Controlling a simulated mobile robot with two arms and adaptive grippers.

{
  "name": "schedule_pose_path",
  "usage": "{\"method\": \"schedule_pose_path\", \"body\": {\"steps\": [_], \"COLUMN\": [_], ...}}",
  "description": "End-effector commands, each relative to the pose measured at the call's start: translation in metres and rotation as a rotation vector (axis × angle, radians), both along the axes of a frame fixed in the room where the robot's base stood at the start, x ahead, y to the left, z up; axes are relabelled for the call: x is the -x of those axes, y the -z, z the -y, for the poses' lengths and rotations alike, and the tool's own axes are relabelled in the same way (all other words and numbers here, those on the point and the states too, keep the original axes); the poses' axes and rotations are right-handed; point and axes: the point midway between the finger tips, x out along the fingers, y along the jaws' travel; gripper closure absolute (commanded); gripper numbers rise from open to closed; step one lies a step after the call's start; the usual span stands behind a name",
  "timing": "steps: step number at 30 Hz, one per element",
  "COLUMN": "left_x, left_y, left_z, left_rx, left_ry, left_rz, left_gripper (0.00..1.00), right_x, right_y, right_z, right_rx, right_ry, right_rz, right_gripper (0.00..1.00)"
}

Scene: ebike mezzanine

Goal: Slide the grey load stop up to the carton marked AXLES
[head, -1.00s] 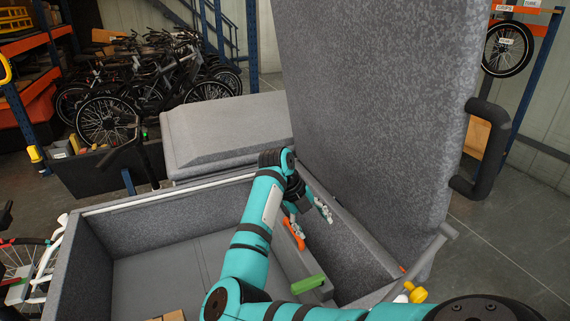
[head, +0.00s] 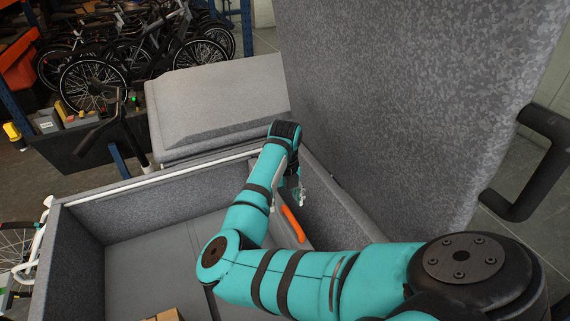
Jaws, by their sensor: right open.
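My right arm reaches across the open grey cargo box, and my right gripper (head: 301,196) is inside it near the right side. It is open, partly hidden by my wrist, just above an orange handle (head: 292,224). I cannot tell whether it touches the handle. I cannot clearly make out the grey load stop among the grey parts; my arm covers much of that side. A brown carton (head: 166,315) shows only its top at the bottom edge, with no readable marking. My left gripper is out of view.
The box's left wall (head: 78,262) and white-edged far rim (head: 165,174) bound its mostly bare floor (head: 150,265). A tall grey lid (head: 410,110) stands open at the right, with a black handle (head: 535,165). Bicycles (head: 125,65) stand behind.

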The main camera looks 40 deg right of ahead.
Motion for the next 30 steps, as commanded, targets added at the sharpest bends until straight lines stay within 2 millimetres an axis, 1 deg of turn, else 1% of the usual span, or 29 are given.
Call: {"method": "schedule_pose_path", "body": {"steps": [1,6,9,12,15,20,27,28,30], "left_x": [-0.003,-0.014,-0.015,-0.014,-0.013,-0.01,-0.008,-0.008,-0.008], "left_y": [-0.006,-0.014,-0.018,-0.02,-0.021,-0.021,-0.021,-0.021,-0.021], "left_z": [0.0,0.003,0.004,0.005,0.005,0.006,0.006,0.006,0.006], "left_rx": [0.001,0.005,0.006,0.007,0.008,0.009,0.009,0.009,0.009], "left_ry": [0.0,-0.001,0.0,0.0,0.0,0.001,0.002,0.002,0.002], "left_rz": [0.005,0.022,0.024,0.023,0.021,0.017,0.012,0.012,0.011], "left_gripper": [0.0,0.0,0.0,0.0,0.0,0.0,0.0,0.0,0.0], "right_x": [0.002,0.002,0.001,0.001,0.001,0.001,0.0,0.0,0.0], "right_y": [0.009,0.043,0.061,0.075,0.086,0.093,0.094,0.094,0.094], "right_z": [0.0,0.0,0.0,0.0,0.0,0.001,0.0,0.0,0.0], "right_rx": [-0.002,-0.001,0.0,-0.001,0.0,0.002,0.001,0.001,0.001], "right_ry": [0.0,0.0,0.001,0.0,0.001,0.002,0.002,0.002,0.002], "right_rz": [-0.006,-0.006,-0.004,-0.003,-0.002,-0.001,0.0,0.0,0.0], "right_gripper": [0.38,0.38,0.38,0.38,0.38,0.38,0.38,0.39,0.48]}}
